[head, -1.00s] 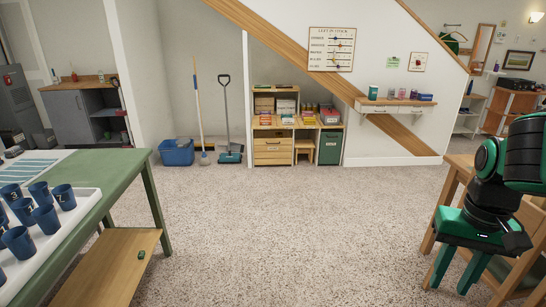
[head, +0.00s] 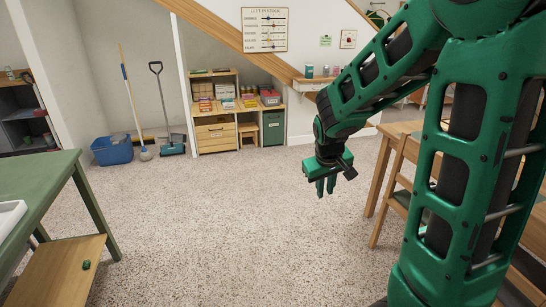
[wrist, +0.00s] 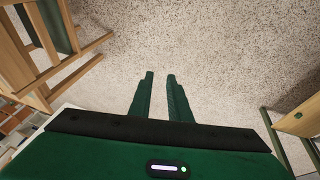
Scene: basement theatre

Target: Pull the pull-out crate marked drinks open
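Under the stairs stands a wooden shelf unit with a green crate (head: 273,127) at its lower right and a stack of wooden drawers (head: 216,137) at its lower left. Both carry small pale labels, too small to read, so I cannot tell which one is marked drinks. Both look shut. My gripper (head: 325,188) hangs fingers down over the carpet, well in front and to the right of the unit. In the wrist view my gripper (wrist: 160,76) shows two parallel fingers with a gap between them and nothing held, above bare carpet.
A small wooden stool (head: 248,133) stands between drawers and crate. A blue tub (head: 112,152), a mop and a sweeper (head: 172,149) stand left. A green table (head: 40,185) is at left, a wooden chair (head: 395,185) at right. Carpet between is clear.

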